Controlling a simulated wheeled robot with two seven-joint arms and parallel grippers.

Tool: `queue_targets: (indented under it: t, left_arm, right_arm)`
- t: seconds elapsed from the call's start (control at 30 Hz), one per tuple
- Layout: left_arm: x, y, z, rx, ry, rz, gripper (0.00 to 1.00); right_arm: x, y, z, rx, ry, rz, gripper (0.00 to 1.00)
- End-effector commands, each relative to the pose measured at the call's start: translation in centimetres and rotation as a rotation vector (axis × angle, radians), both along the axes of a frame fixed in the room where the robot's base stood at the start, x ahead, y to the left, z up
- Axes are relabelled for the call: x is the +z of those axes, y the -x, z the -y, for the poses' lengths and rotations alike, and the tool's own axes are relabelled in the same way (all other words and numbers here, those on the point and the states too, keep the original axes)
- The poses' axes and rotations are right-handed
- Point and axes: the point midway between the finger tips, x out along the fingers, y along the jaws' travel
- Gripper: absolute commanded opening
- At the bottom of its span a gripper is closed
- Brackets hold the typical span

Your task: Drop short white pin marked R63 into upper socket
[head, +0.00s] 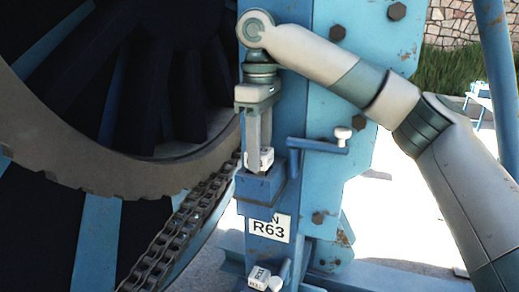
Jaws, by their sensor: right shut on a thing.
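My right gripper (258,158) points straight down and is shut on a small white pin (265,156). Only the white head of the pin shows between the fingers, with marks too small to read. It is right at the top of the upper blue socket block (262,187) on the blue post. I cannot tell whether the shaft is inside the socket or how deep. A white plate reading R63 (268,228) is fixed below this block. My left gripper is out of view.
A blue crank lever with a white knob (343,133) sticks out right of the socket. A second white marked block (259,278) sits lower on the post. A heavy chain (180,232) and the large dark reel (95,165) stand close on the left.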

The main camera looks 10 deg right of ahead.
Motion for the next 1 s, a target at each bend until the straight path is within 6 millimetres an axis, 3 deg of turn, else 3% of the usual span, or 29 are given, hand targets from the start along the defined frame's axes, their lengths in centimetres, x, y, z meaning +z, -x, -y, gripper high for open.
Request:
queue_targets:
  t: [1.0]
  left_arm:
    - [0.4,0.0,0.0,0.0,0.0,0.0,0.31]
  right_arm:
    - [-1.0,0.0,0.0,0.001,-0.002,0.001,0.02]
